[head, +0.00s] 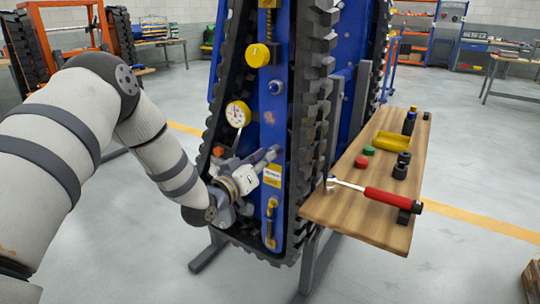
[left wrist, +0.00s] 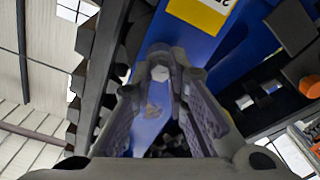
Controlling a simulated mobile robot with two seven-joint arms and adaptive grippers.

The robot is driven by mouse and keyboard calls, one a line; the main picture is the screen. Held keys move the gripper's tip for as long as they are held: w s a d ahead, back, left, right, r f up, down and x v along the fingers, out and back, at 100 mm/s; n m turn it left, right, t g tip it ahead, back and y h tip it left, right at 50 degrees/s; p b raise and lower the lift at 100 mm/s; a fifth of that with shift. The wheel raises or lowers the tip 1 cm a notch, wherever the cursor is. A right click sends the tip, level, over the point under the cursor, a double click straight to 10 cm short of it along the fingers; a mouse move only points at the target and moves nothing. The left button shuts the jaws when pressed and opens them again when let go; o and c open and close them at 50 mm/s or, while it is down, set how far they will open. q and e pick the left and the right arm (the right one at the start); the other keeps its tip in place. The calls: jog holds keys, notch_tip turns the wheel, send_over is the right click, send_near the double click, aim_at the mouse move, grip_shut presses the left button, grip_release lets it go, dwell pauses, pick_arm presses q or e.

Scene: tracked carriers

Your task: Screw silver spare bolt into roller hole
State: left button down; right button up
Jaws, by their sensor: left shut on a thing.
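My left gripper (head: 266,162) reaches in from the left to the lower part of the blue tracked carrier (head: 345,90). In the left wrist view its two fingers (left wrist: 160,75) converge and are shut on a small silver bolt (left wrist: 160,73), whose faceted head shows between the tips. The blue carrier panel (left wrist: 204,42) lies right behind the bolt. The fingers hide the bolt in the head view. I cannot tell whether its shank is inside the roller hole, which is hidden. My right gripper is in neither view.
Black tracks (head: 313,105) flank the working area. Open floor lies left.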

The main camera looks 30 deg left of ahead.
pick_arm(q)
jog(key=m, duration=0.2)
jog(key=shift+f+m, duration=0.1)
jog(key=shift+m, duration=0.2)
jog(key=m, duration=0.9)
jog(key=shift+m, duration=0.4)
jog(key=m, duration=0.9)
jog(key=shift+m, duration=0.4)
jog(key=c, duration=1.7)
grip_release()
jog(key=shift+a, duration=0.1)
